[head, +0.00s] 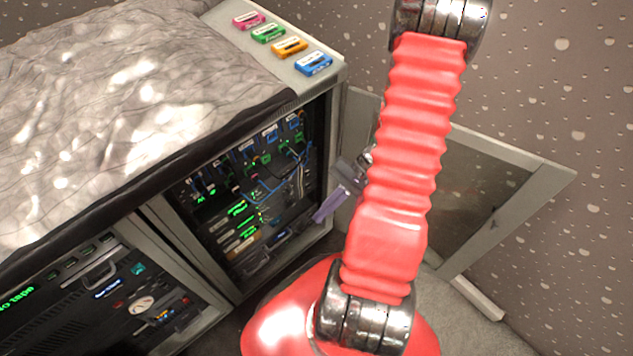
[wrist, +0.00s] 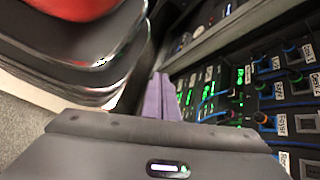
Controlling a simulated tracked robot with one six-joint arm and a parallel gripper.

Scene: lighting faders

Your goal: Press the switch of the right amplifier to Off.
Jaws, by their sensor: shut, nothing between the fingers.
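My gripper (head: 328,205) shows in the head view as purple fingers just in front of the right side of the open rack bay. The fingers are shut and hold nothing. In the wrist view the purple fingers (wrist: 162,98) point toward the rack's lower units. Green-lit units (head: 238,222) sit low in the bay, and their green lights show in the wrist view (wrist: 188,95). I cannot make out which unit is the right amplifier, nor its switch or the switch's position. My fingers appear apart from the unit fronts.
Blue cables (head: 268,190) hang in front of the bay, plugged into a labelled patch panel (wrist: 290,85). A glass door (head: 490,195) stands open at the right. Another bay (head: 130,290) with a dial is at lower left. Coloured tagged blocks (head: 290,47) lie on top.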

